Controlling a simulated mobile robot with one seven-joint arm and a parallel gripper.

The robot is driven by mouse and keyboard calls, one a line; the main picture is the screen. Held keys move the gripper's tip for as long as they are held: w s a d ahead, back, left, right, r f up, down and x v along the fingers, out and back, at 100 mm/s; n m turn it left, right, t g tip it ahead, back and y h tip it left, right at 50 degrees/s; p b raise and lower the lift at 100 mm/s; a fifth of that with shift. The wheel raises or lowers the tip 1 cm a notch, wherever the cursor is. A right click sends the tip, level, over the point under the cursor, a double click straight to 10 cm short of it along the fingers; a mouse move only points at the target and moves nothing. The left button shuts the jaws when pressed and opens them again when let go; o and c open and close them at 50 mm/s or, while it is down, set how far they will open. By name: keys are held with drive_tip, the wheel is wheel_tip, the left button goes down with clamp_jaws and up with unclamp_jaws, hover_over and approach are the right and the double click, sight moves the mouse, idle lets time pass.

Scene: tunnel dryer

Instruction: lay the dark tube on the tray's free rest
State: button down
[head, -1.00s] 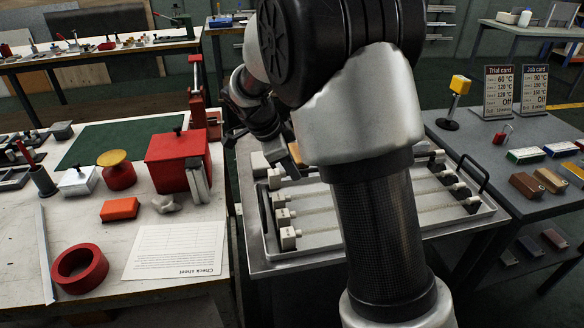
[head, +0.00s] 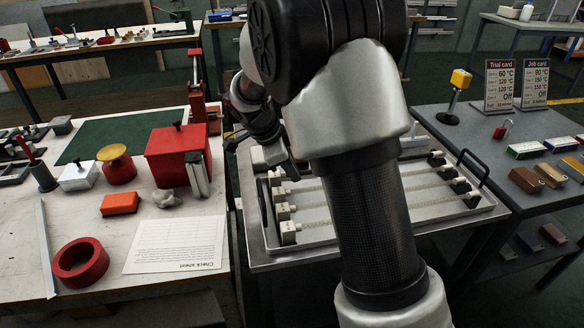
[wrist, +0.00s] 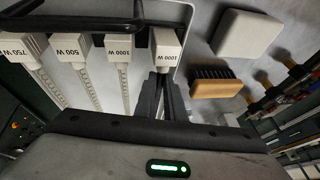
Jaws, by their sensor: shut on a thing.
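My gripper (wrist: 164,92) is shut on a tube near its white end block (wrist: 166,48) marked 1000 W. The fingers and palm hide most of this tube's body in the wrist view. In the head view my gripper (head: 289,167) is at the far left part of the tray (head: 385,238). The held tube lines up with the far row; I cannot tell whether it touches its rest. Other tubes lie side by side in the tray, with end blocks marked 1000 W (wrist: 118,47), 500 W (wrist: 75,46) and 750 W (wrist: 33,50).
A white block (wrist: 248,36) and a wooden-handled brush (wrist: 217,87) lie beside the tray. The tray has a dark handle (head: 474,166) at its right end. A red box (head: 176,157) stands on the left bench. My arm hides the tray's middle in the head view.

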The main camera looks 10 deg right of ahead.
drive_tip(key=shift+f, duration=0.25)
drive_tip(key=c, duration=1.8)
unclamp_jaws()
drive_tip(key=shift+o, duration=0.2)
drive_tip(key=p+v, duration=0.4)
drive_tip(key=v, duration=1.3)
drive_tip(key=shift+r, duration=0.2)
drive_tip(key=s+d+r+n+t+y, duration=0.1)
drive_tip(key=s+d+r+n+y, duration=0.1)
drive_tip(key=s+n, duration=0.5)
drive_tip(key=s+d+r+n+t+y+p, duration=0.1)
drive_tip(key=s+d+n, duration=0.3)
drive_tip(key=s, duration=0.6)
drive_tip(key=s+d+r+n+t+y, duration=0.1)
drive_tip(key=s+r+n+t+y, duration=0.1)
drive_tip(key=s+n, duration=0.55)
wheel_tip(320, 180, up, 23)
drive_tip(key=p, duration=2.3)
drive_tip(key=shift+s+g, duration=0.15)
drive_tip(key=shift+g, duration=0.15)
